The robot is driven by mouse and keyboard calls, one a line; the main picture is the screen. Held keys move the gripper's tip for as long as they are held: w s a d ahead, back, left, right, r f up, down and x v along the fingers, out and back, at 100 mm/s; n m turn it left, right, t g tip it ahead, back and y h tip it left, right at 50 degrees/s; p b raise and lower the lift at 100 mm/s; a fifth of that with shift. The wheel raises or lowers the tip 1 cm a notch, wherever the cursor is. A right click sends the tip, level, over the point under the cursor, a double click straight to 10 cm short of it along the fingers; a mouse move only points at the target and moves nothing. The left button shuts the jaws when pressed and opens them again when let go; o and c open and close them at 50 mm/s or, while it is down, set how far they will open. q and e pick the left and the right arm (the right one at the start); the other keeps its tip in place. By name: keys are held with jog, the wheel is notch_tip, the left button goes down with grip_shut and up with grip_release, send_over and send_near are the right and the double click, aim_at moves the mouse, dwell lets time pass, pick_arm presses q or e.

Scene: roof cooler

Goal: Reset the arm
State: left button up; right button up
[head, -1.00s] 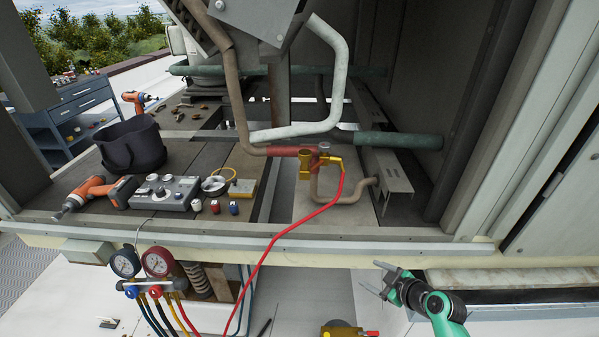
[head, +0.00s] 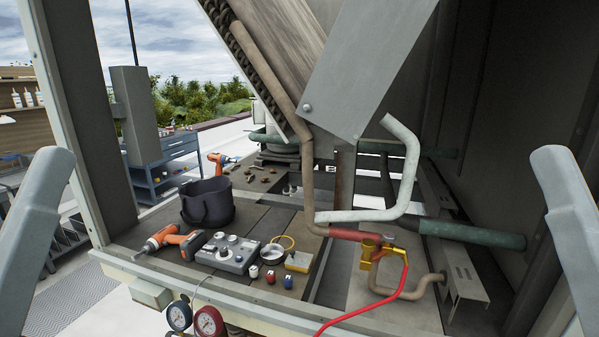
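Neither gripper shows in the head view. Two smooth pale grey shapes, one at the left edge and one at the right edge, appear to be my own arm links, roughly alike on both sides. Their lower ends run out of the picture, so what my grippers hold is hidden. Ahead is the open cooler unit. A yellow brass fitting (head: 371,246) with a red hose (head: 372,314) sits on the red-sleeved pipe (head: 353,234) inside it.
Pressure gauges (head: 208,321) hang at the front edge. Bent pipes and a slanted metal panel (head: 368,70) fill the middle.

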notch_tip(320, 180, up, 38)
jog(key=p, duration=3.8)
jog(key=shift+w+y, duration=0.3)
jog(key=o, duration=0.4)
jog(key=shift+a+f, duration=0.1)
